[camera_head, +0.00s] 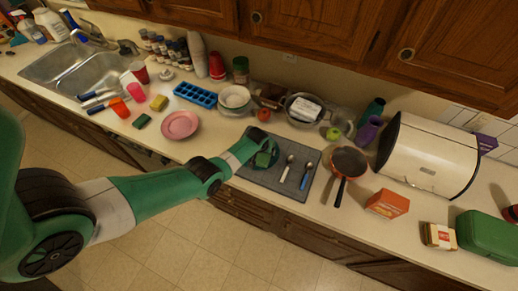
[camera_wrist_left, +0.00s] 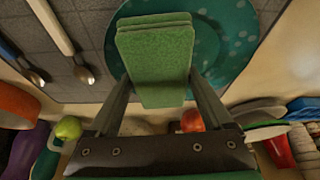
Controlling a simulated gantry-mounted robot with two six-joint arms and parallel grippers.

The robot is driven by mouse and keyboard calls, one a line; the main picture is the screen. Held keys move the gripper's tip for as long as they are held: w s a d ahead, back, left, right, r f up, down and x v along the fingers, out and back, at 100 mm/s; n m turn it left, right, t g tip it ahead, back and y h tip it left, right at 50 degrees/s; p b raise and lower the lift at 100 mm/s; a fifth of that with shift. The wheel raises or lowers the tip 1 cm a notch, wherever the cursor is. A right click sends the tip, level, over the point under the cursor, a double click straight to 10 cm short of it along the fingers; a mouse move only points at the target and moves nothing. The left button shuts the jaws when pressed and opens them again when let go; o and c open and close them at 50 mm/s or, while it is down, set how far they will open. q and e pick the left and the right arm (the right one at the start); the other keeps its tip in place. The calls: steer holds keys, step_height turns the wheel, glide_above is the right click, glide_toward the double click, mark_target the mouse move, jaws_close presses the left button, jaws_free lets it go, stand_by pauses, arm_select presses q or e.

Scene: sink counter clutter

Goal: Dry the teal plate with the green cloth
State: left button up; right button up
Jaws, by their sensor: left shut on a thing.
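The teal plate (camera_wrist_left: 232,42), with pale dots, lies on the grey mat (camera_head: 255,173). In the head view only a bit of the plate (camera_head: 274,150) shows past my gripper. My left gripper (camera_head: 258,150) is over the plate and is shut on the folded green cloth (camera_head: 263,159). In the left wrist view the cloth (camera_wrist_left: 155,60) sits between the fingers and hides part of the plate. I cannot tell whether the cloth touches the plate. My right gripper is in neither view.
Two spoons, one white-handled (camera_head: 287,168) and one blue-handled (camera_head: 305,177), lie right of the plate. A frying pan (camera_head: 349,161) is beyond them. A pink plate (camera_head: 181,125) lies left.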

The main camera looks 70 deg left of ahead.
arm_select(q)
steer(key=shift+w+d, duration=0.2)
steer(key=shift+d, duration=0.1)
steer(key=shift+r, duration=0.1)
step_height(320, 180, up, 3)
steer(key=p, duration=0.3)
